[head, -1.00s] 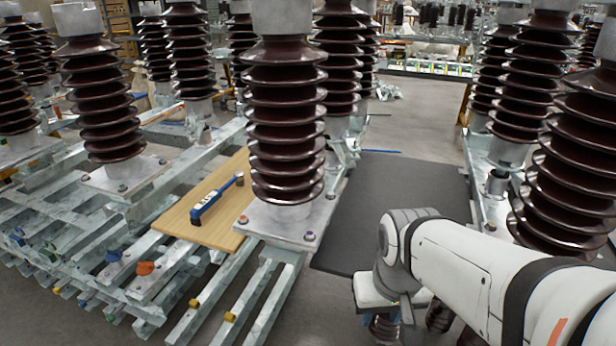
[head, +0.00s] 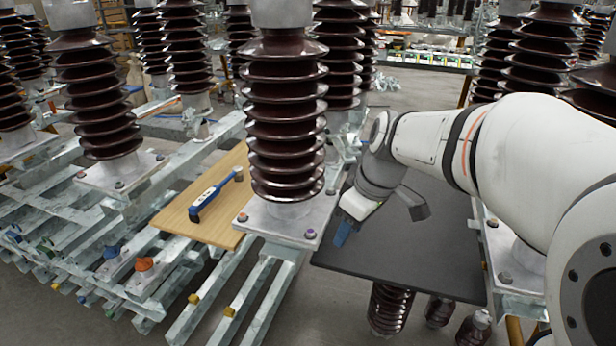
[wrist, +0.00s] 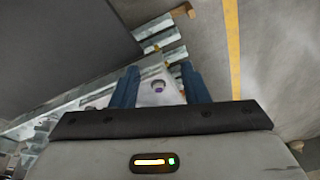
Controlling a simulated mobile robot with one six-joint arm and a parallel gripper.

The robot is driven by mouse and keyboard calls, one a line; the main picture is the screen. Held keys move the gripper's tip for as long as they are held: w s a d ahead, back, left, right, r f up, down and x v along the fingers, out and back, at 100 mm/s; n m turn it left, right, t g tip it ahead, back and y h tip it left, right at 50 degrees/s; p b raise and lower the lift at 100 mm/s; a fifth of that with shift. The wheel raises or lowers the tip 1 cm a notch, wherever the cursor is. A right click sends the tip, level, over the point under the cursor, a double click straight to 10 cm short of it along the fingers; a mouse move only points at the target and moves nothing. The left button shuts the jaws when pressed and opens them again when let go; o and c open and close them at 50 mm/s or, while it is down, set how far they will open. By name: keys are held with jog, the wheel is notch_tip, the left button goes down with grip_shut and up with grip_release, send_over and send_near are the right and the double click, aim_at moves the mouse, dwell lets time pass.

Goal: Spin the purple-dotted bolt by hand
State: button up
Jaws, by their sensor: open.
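The purple-dotted bolt (head: 310,233) is at the front right corner of the pale metal base plate (head: 275,226) under the middle brown insulator (head: 285,120). In the wrist view the bolt (wrist: 157,86) shows as a small dark round head with a purple tint, on the plate corner between my fingers. My gripper (head: 341,234) points down just right of that corner in the head view; its blue fingers look apart from the bolt. In the wrist view my gripper (wrist: 160,86) is open and empty, one blue finger on each side. The exact height above the bolt cannot be told.
A dark grey board (head: 430,250) lies right of the plate, beneath my arm. A wooden board (head: 180,222) with a blue-handled tool (head: 212,196) lies left. Another bolt (head: 243,217) with an orange tint is at the plate's left corner. Tall insulators stand close around.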

aim_at(311, 231)
jog(key=w+a+r+n+y, duration=0.1)
jog(key=w+a+r+n, duration=0.1)
jog(key=w+a+n, duration=0.3)
jog(key=shift+y, duration=0.3)
jog(key=x, duration=0.2)
jog(key=d+x, duration=0.1)
jog(key=x, duration=0.1)
jog(key=b+x, duration=0.1)
jog(key=x, duration=0.2)
jog(key=shift+w+d+f, duration=0.15)
jog(key=shift+w+f, duration=0.05)
jog(key=shift+w, duration=0.15)
jog(key=shift+c, duration=0.2)
grip_shut()
